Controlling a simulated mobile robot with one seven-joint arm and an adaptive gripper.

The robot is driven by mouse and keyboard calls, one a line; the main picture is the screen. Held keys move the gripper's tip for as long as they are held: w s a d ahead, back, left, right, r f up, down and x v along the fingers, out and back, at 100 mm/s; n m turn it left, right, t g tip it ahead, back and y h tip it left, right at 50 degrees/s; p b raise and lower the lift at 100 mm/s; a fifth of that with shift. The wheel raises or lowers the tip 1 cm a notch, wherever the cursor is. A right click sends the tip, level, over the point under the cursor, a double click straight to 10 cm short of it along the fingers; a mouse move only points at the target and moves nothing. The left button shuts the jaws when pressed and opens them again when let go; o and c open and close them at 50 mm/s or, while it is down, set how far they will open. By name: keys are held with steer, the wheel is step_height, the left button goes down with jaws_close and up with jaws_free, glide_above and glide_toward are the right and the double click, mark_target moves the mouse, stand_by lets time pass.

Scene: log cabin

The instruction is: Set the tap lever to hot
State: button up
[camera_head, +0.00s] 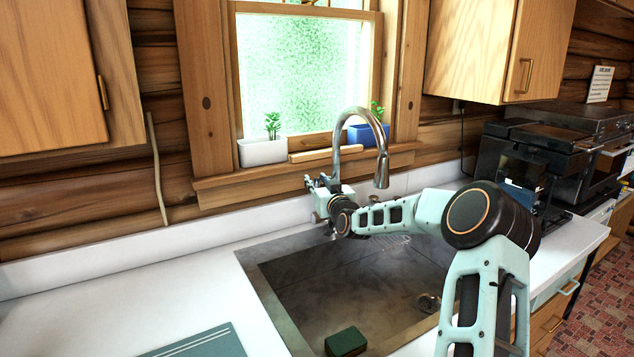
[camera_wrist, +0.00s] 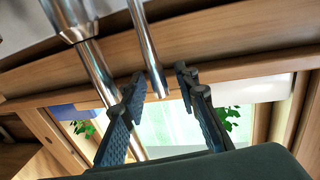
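The tap (camera_head: 382,165) is a tall metal gooseneck at the back of the sink. In the wrist view its metal pipe (camera_wrist: 92,62) runs diagonally at the left. A slim metal rod, which looks like the tap lever (camera_wrist: 148,48), comes down from the top of that view and ends between my fingers. My gripper (camera_head: 314,183) is at the tap's base, and in the head view it and my arm hide the lever. In the wrist view my gripper (camera_wrist: 160,78) is open, with a finger on each side of the rod and gaps visible. I cannot tell the lever's hot or cold setting.
The dark sink (camera_head: 300,290) holds a green sponge (camera_head: 345,341). A white planter (camera_head: 263,151) and a blue planter (camera_head: 366,133) stand on the windowsill (camera_head: 225,190) close behind the tap. The white counter (camera_head: 130,300) at left is mostly clear. A dark appliance (camera_head: 535,150) stands at right.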

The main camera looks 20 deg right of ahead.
steer(key=shift+c, duration=0.6)
jaws_close()
steer(key=shift+f+b, duration=0.15)
steer(key=shift+b, duration=0.15)
